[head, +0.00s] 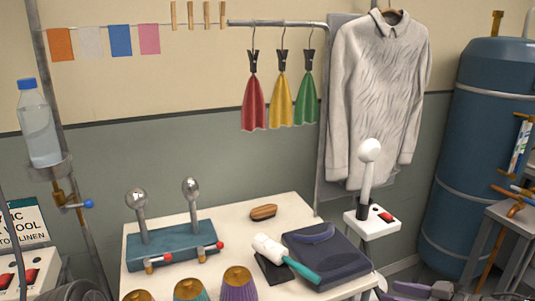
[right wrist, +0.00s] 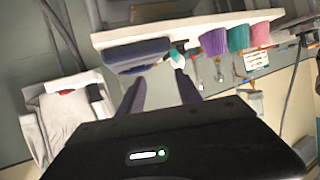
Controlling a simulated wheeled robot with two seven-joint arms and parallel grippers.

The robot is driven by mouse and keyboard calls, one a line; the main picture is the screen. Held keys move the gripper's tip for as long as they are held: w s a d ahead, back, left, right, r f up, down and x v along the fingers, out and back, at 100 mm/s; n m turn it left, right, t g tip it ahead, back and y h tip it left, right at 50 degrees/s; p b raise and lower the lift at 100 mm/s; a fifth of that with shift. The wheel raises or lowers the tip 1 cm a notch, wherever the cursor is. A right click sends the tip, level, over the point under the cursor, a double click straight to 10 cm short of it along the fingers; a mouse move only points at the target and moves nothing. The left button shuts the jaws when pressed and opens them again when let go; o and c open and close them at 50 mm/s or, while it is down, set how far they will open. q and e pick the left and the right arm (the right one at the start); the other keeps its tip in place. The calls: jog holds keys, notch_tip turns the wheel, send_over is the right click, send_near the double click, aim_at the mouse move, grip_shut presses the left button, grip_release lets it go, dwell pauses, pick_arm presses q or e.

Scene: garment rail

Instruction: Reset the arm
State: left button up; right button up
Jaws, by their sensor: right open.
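My right gripper (head: 412,290) shows only in part at the lower right edge of the head view, to the right of the work table (head: 160,201). In the right wrist view the purple fingers of the right gripper (right wrist: 160,88) stand apart with nothing between them. The dark blue folded item (right wrist: 137,54) on the table lies beyond them in that view. My left gripper is not in either view.
The table holds a teal block (head: 175,246) with two ball-topped levers, a brown brush (head: 263,212), a lint roller (head: 285,258) and several coloured cups (head: 238,284). A grey shirt (head: 378,100) hangs behind. A blue tank (head: 490,150) stands at right.

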jog(key=w+d+f+m+t+h, duration=0.3)
jog(key=w+f+m+h, duration=0.1)
jog(key=w+f+m, duration=0.15)
jog(key=s+a+f+m+g+h, duration=0.1)
jog(key=s+a+f+m+g, duration=0.2)
jog(key=f, duration=0.5)
jog(key=s+a+f+h, duration=0.2)
jog(key=s+a+f, duration=0.15)
jog(key=f, duration=0.45)
jog(key=s+a+f+g, duration=0.3)
jog(key=s+a, duration=0.3)
jog(key=s, duration=0.2)
jog(key=s+a+f+m+g+y, duration=0.1)
jog(key=s+a+f+g, duration=0.2)
jog(key=s+a+f, duration=0.3)
jog(key=s+a+f+g, duration=0.3)
jog(key=s+a+f, duration=0.2)
jog(key=s+a, duration=0.2)
jog(key=s, duration=0.2)
jog(key=shift+s+f+y, duration=0.25)
jog(key=shift+s+y, duration=0.15)
jog(key=shift+c, duration=0.5)
